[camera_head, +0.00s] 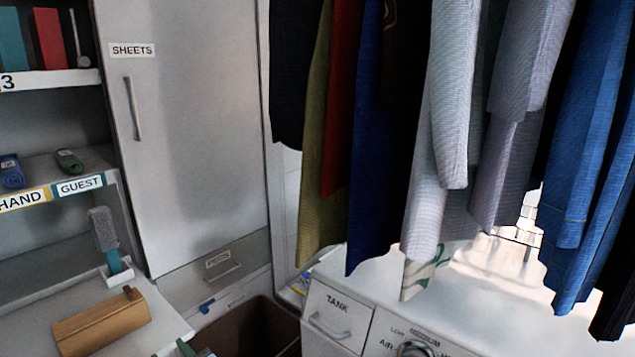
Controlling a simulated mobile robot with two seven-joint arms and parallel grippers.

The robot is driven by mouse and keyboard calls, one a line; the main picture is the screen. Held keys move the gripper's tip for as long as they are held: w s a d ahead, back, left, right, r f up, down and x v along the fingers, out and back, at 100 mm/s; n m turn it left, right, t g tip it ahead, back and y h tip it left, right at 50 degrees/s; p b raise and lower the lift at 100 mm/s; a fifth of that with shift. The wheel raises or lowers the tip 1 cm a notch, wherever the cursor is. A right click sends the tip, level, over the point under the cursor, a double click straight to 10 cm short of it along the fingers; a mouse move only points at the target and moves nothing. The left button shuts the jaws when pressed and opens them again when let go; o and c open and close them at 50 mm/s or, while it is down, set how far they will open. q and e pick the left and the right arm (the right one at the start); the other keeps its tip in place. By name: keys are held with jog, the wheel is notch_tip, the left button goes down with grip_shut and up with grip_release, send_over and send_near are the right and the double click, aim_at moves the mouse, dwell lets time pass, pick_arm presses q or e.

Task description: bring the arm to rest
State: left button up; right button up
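Neither of my grippers shows in the head view, and no part of my arms can be made out there. Whether the grippers are open, shut or holding anything is hidden. The task names no object apart from the arm.
Hanging clothes (445,110) fill the upper right, over a white machine (480,285) with a TANK drawer (335,318). A tall SHEETS cabinet (190,150) is shut. Left are shelves (60,165) with rolled towels, a brush (104,235) and a wooden box (100,322). A brown bin (255,325) stands below.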

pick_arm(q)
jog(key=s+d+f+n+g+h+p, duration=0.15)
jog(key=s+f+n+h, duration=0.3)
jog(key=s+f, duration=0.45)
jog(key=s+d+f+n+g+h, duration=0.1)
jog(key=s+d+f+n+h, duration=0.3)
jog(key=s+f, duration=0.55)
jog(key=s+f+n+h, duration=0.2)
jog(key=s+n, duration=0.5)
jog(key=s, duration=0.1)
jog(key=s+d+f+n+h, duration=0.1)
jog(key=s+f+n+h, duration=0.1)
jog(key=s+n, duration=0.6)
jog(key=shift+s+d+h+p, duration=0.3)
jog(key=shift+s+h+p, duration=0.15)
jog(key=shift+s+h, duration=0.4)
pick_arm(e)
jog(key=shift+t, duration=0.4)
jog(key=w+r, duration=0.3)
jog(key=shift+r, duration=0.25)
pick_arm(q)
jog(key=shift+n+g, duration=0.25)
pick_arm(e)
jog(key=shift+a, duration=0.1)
